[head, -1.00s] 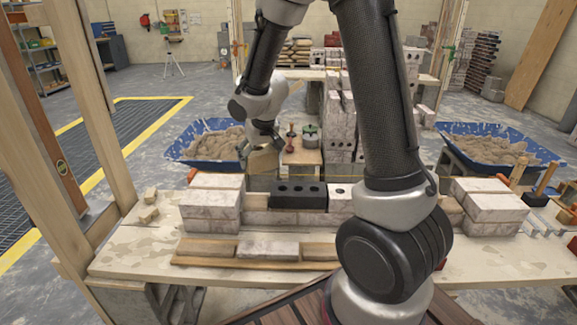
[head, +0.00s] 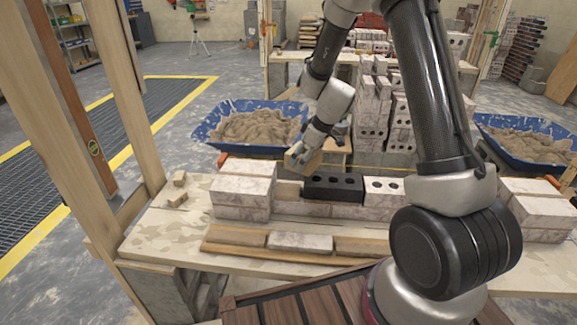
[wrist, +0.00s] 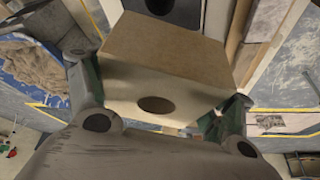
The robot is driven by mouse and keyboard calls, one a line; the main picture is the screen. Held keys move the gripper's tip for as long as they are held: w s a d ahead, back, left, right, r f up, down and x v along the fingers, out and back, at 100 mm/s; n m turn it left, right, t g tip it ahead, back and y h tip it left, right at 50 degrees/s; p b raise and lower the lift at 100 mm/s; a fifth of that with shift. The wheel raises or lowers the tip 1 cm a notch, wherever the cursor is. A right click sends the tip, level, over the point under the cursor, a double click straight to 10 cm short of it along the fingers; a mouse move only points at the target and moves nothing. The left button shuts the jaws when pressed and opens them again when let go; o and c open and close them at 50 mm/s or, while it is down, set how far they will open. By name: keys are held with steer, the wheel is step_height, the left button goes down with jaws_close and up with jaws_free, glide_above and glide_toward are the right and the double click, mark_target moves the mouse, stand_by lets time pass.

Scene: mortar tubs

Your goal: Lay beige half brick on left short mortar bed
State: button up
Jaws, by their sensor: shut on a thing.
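My gripper (head: 306,150) is shut on the beige half brick (head: 301,161), which it holds tilted in the air just behind and above the gap in the wall. In the wrist view the brick (wrist: 165,50) fills the middle between the two fingers (wrist: 162,112), with an oval hole in its near face. The left short mortar bed (head: 288,190) appears as a pale beige strip between the left white brick stack and the black holed brick (head: 335,187). The black brick also shows at the top of the wrist view (wrist: 168,5). Any contact below the held brick is hidden.
A white brick stack (head: 242,190) stands left of the gap. A white holed brick (head: 383,191) lies right of the black one. A plank (head: 225,249) with bricks lies along the front of the bench. Blue mortar tubs (head: 208,131) stand behind. Small beige pieces (head: 174,190) lie left.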

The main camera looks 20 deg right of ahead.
mark_target(284, 189)
steer(key=a+f+n, duration=0.1)
steer(key=w+a+f+n+g, duration=0.1)
steer(key=a+n, duration=0.1)
steer(key=w+a+f+n+y, duration=0.1)
steer(key=f+n, duration=0.1)
steer(key=shift+w+a+g, duration=0.1)
steer(key=shift+a+g, duration=0.2)
steer(key=shift+f, duration=2.9)
steer(key=shift+f, duration=0.35)
steer(key=o, duration=1.6)
